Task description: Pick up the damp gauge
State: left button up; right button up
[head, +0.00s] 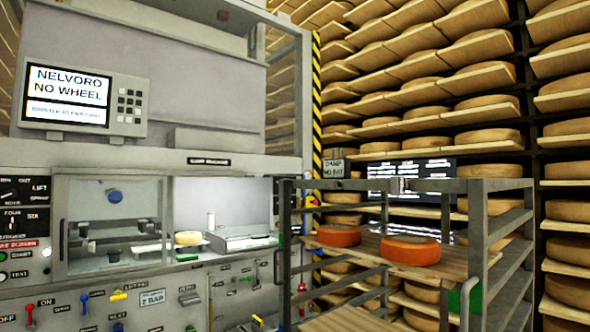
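A small grey box (333,168) with a label that seems to start with "DAMP" shows just right of the yellow and black striped post, behind the top of the cart. Its second line is too small to read surely. It may be the damp gauge; I cannot tell whether it hangs or stands there. Neither of my grippers is in view.
A grey metal cart (490,240) stands in front, with two orange-red cheese wheels (410,249) on a wooden board. A large machine (150,145) with a screen (67,96) reading "NELVORO NO WHEEL" fills the left. Shelves of cheese wheels (489,137) stand behind.

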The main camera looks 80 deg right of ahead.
aim_at(340, 168)
jog(key=u, duration=5.15)
jog(key=k, duration=1.85)
jog(key=u, duration=0.7)
